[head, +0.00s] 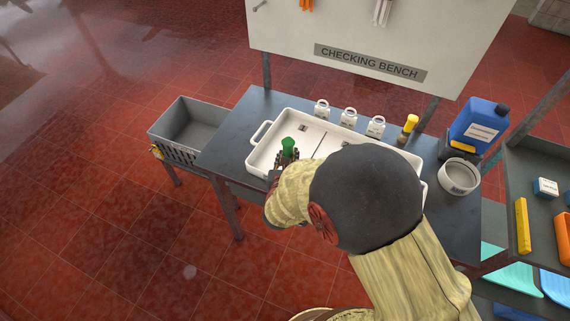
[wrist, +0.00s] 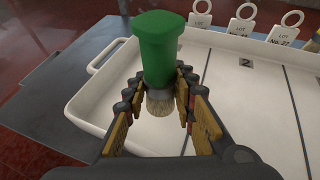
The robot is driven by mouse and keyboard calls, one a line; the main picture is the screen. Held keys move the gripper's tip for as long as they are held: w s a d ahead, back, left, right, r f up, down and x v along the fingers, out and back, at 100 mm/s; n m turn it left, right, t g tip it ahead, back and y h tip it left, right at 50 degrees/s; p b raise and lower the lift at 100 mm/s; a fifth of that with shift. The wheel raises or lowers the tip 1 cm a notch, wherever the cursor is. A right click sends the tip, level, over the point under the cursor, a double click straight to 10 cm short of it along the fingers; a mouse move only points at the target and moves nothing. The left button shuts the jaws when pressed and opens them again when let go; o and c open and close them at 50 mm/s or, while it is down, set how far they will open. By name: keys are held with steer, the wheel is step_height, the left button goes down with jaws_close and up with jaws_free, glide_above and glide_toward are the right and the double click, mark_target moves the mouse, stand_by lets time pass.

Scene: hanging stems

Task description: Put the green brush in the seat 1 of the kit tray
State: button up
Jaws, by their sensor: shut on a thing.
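The green brush (wrist: 158,50) is upright in my gripper (wrist: 161,100), green handle up and pale bristles down. The fingers are shut on its lower part. In the head view the brush (head: 288,146) shows above the left part of the white kit tray (head: 262,157). The tray (wrist: 100,98) has thin dark divider lines on its floor. In the wrist view a label "2" marks the section right of the brush. I cannot tell whether the bristles touch the tray floor.
White lot tags (head: 348,116) stand along the tray's back edge, with a yellow-topped item (head: 409,127) beside them. A blue jug (head: 480,124) and a white bowl (head: 459,176) stand at the right. A grey bin (head: 187,123) is left of the bench.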

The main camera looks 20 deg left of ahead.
steer(key=shift+w+a+f, duration=0.2)
steer(key=shift+a+f, duration=0.3)
steer(key=shift+f, duration=0.15)
steer(key=shift+a+f+b, duration=0.1)
steer(key=shift+f+b, duration=0.45)
steer(key=shift+f, duration=1)
steer(key=shift+f, duration=0.15)
steer(key=o, duration=1.1)
steer(key=shift+c, duration=0.2)
steer(key=shift+o, duration=0.5)
steer(key=shift+s+r, duration=0.15)
steer(key=shift+r, duration=0.15)
steer(key=p+v, duration=0.2)
steer(key=v, duration=0.9)
steer(key=shift+s, duration=0.25)
